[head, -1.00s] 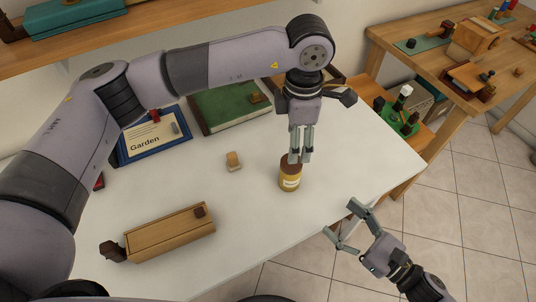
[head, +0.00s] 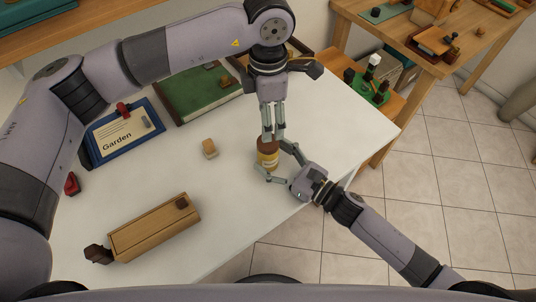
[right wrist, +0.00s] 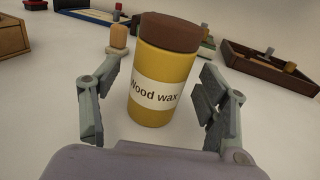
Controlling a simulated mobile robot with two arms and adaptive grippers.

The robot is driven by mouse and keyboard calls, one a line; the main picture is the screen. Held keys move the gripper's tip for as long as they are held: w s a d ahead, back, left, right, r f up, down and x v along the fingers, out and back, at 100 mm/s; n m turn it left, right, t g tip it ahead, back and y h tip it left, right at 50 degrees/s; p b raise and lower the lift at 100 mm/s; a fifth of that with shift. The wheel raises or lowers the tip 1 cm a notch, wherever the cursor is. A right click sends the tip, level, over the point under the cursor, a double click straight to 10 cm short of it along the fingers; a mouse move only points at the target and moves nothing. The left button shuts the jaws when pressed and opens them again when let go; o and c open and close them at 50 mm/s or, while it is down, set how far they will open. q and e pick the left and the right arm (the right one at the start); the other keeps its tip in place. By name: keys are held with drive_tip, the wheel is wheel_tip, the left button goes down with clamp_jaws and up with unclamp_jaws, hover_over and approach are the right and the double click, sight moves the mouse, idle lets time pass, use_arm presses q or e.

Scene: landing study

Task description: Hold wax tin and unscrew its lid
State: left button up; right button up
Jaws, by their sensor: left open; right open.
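The wax tin (head: 268,158) stands upright on the white table, yellow with a brown lid (head: 268,144) and a cream label. In the right wrist view the tin (right wrist: 153,95) stands between the fingers, its label reading "Wood wax". My left gripper (head: 273,134) points down from above, its open fingers at the lid; whether they touch it I cannot tell. My right gripper (head: 280,165) is open low down, its fingers on either side of the tin. In the right wrist view gaps show between the tin and both fingers of this gripper (right wrist: 158,112).
A wooden box (head: 150,232) is at the table's front left. A blue "Garden" board (head: 122,132) and a green book (head: 198,94) lie behind. The table's front edge is close under my right arm.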

drive_tip(key=shift+x, duration=1)
drive_tip(key=shift+c, duration=0.6)
clamp_jaws()
